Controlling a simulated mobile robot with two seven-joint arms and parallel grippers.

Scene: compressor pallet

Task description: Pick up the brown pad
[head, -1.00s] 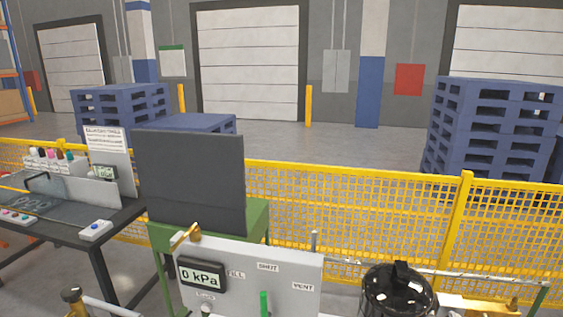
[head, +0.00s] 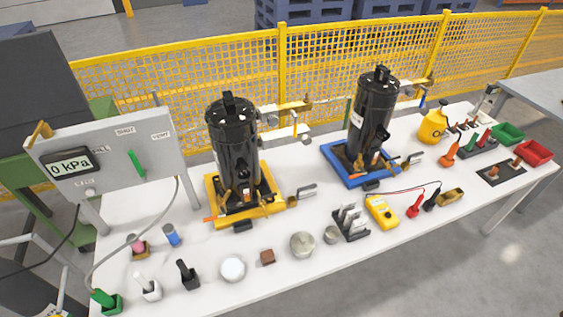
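Neither of my grippers shows in the head view.
Two black compressors stand on a yellow pallet (head: 222,217) and a blue pallet (head: 335,163) behind the pad. A 0 kPa gauge panel (head: 118,150) stands at the left. A black slotted rack (head: 351,226) and a yellow meter (head: 382,212) lie to the right.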

